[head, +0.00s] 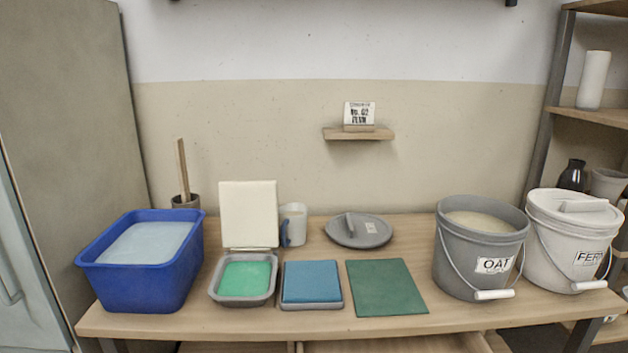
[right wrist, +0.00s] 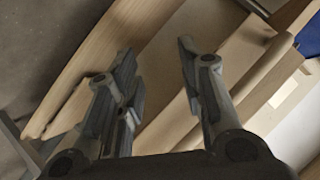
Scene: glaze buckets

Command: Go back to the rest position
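My right gripper (right wrist: 157,62) shows in the right wrist view with its two fingers spread apart and nothing between them. Behind the fingers are pale wooden boards and edges, seen at a slant. Neither gripper shows in the head view, and my left gripper is in no view. The wooden table (head: 390,325) stands in front, with no arm over it.
On the table are a blue tub (head: 140,285), a green-filled tray (head: 245,298), a blue sponge (head: 311,282), a green mat (head: 386,287), a grey lid (head: 372,234), an open OAT bucket (head: 455,255) and a lidded white bucket (head: 560,245). Shelves (head: 590,115) stand right.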

